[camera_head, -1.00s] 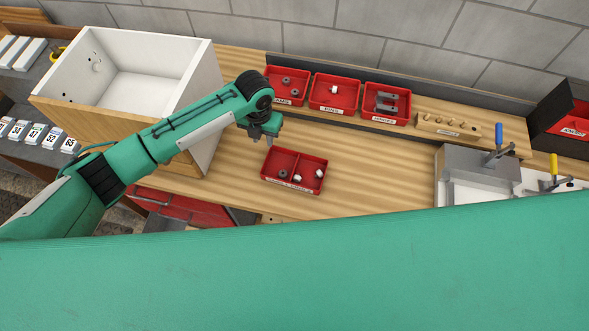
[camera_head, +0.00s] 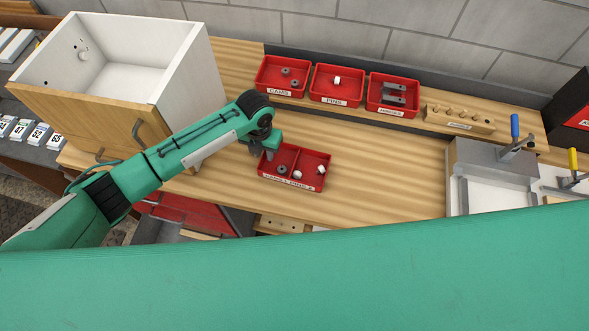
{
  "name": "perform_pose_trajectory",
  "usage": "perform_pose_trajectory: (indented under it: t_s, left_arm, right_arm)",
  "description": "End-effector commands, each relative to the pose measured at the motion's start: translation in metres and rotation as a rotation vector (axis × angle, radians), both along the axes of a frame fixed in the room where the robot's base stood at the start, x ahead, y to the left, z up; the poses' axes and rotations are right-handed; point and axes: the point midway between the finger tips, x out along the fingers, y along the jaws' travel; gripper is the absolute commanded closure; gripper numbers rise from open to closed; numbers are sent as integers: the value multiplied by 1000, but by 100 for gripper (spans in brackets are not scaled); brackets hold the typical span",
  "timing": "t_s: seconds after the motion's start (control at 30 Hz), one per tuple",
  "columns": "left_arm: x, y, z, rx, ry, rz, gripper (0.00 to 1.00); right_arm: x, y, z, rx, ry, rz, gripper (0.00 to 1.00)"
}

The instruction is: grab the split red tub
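The split red tub (camera_head: 311,157) sits on the wooden workbench near the middle of the head view. A divider parts it into two compartments. A dark grey ring-like part lies in the left compartment and whitish pieces lie in the right one. My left gripper (camera_head: 266,152) points down at the tub's back left corner, with its fingers partly hidden by the arm and by each other. I cannot tell whether the fingers touch the rim or how far they are apart. My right gripper is not in view; a large green surface fills the bottom of the picture.
Red bins labelled cams (camera_head: 283,77), pins (camera_head: 336,84) and hinges (camera_head: 392,95) stand along the back. A wooden peg block (camera_head: 459,118) and a clamp fixture (camera_head: 485,170) are to the right. A white cabinet box (camera_head: 125,75) stands left, close to my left arm. Bench right of the tub is clear.

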Motion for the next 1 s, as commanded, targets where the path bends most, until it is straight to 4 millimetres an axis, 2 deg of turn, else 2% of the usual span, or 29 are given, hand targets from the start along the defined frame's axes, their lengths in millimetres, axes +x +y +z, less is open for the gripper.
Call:
perform_pose_trajectory:
  t_s: [0.07,0.33,0.5,1.0]
  left_arm:
    - [0,0,-10,0,0,0,72]
    - [0,0,-10,0,-1,0,72]
    - [0,0,-10,0,-1,0,100]
    - [0,0,-4,-1,-2,0,100]
  right_arm:
    - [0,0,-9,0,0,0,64]
    - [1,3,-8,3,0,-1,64]
    - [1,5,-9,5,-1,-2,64]
    - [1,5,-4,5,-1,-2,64]
